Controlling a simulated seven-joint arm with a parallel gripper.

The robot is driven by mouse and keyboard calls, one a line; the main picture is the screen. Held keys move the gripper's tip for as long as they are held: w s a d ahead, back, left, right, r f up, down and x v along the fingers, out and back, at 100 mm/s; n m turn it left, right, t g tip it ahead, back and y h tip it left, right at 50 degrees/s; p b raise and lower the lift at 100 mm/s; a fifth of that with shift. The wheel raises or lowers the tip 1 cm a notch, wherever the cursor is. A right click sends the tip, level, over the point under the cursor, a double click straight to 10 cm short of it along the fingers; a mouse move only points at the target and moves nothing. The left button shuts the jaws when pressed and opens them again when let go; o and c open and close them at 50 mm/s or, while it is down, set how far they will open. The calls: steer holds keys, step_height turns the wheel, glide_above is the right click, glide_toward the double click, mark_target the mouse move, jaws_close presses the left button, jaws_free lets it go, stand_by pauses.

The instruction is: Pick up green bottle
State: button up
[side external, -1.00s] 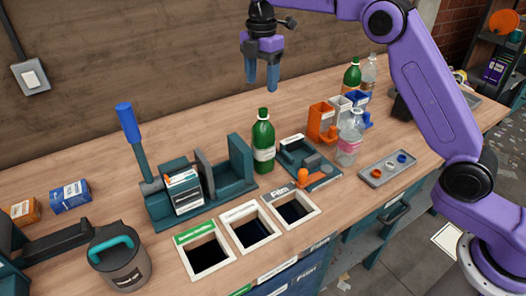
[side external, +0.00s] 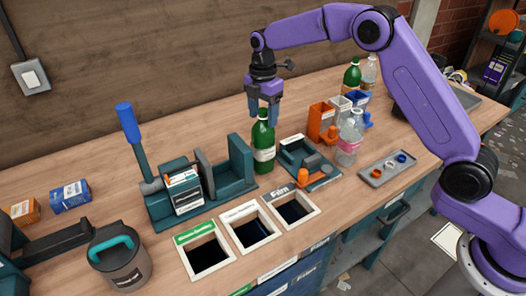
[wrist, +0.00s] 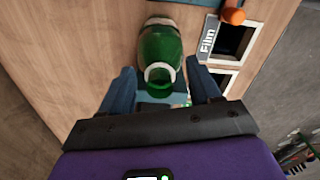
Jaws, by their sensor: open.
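A green bottle (side external: 263,146) with a white label stands upright on the wooden table, beside the teal press fixture. My gripper (side external: 263,112) is above it with its blue fingers pointing down at the bottle's top in the side view. In the wrist view the green bottle (wrist: 160,52) shows just beyond the open fingers of my gripper (wrist: 163,85), its neck end towards them. The gripper is open and holds nothing.
The teal press fixture (side external: 238,168) is close on the left. A small teal tray fixture with an orange knob (side external: 303,175) is close on the right. A clear bottle (side external: 348,144) and orange bin (side external: 321,122) stand farther right. Labelled openings (side external: 249,231) lie in front.

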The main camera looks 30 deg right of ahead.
jaws_close()
steer(key=shift+s+f, duration=0.1)
stand_by(0.3)
